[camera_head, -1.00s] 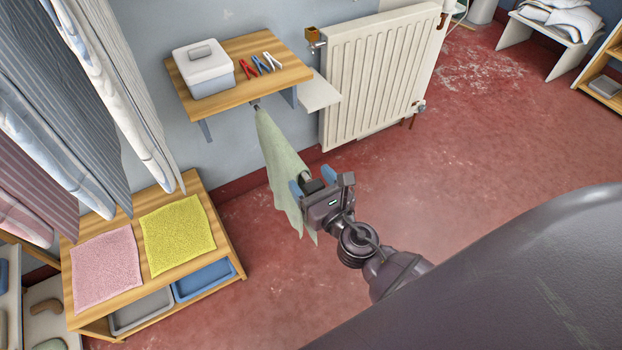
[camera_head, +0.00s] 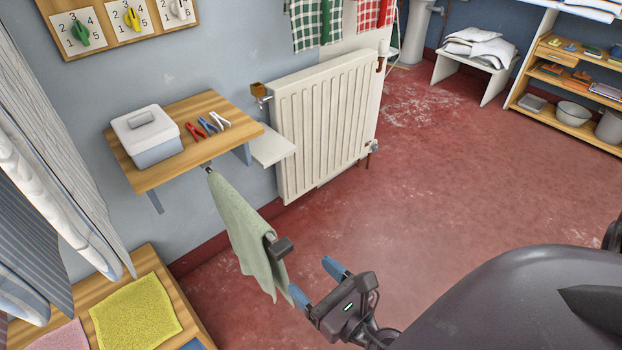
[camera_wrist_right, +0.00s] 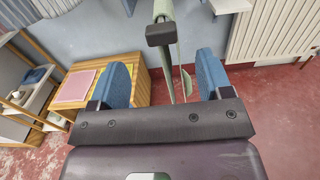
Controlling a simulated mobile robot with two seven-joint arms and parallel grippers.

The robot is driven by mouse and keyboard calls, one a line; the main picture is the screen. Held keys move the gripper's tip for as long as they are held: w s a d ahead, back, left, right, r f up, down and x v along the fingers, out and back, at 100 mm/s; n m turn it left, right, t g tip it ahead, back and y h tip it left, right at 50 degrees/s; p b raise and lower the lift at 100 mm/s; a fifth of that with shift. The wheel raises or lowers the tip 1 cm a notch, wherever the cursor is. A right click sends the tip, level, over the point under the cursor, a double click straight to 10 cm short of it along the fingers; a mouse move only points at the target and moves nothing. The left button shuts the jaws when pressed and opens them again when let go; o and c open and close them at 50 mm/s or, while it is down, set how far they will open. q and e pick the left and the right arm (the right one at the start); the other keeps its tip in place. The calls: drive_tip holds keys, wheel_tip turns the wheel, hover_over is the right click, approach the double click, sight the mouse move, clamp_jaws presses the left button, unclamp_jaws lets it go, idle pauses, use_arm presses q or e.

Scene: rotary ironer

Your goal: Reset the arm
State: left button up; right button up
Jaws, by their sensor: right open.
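My right gripper (camera_head: 318,281) is open and empty, with its two blue fingers spread, in the lower middle of the head view. In the right wrist view the same gripper (camera_wrist_right: 155,80) shows its fingers wide apart with nothing between their tips. A pale green cloth (camera_head: 240,235) hangs from a rail below the wooden shelf, just left of and beyond the gripper. The rail's dark end block (camera_head: 281,247) faces me, and it also shows in the right wrist view (camera_wrist_right: 160,34). My left gripper is not in view.
A wooden unit with a yellow cloth (camera_head: 135,315) is at lower left. The red floor (camera_head: 450,170) is clear to the right.

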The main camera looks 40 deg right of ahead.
use_arm(q)
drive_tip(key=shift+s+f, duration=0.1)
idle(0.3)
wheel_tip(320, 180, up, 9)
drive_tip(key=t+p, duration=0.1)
drive_tip(key=p, duration=0.9)
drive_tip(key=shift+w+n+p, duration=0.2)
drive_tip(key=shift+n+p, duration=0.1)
drive_tip(key=shift+p, duration=0.05)
use_arm(e)
drive_tip(key=s+d+f+m+g, duration=0.1)
drive_tip(key=s+m, duration=0.3)
drive_tip(key=m, duration=0.7)
drive_tip(key=s+d+f+m+g, duration=0.1)
drive_tip(key=s+d+m+g, duration=0.2)
drive_tip(key=m, duration=0.9)
drive_tip(key=s+d+f+m+g, duration=0.1)
drive_tip(key=s+d+m+g, duration=0.1)
drive_tip(key=m, duration=1)
drive_tip(key=s+g, duration=0.1)
drive_tip(key=s, duration=0.1)
drive_tip(key=shift+s+d+h, duration=0.15)
drive_tip(key=shift+s+h, duration=0.15)
drive_tip(key=shift+s, duration=0.1)
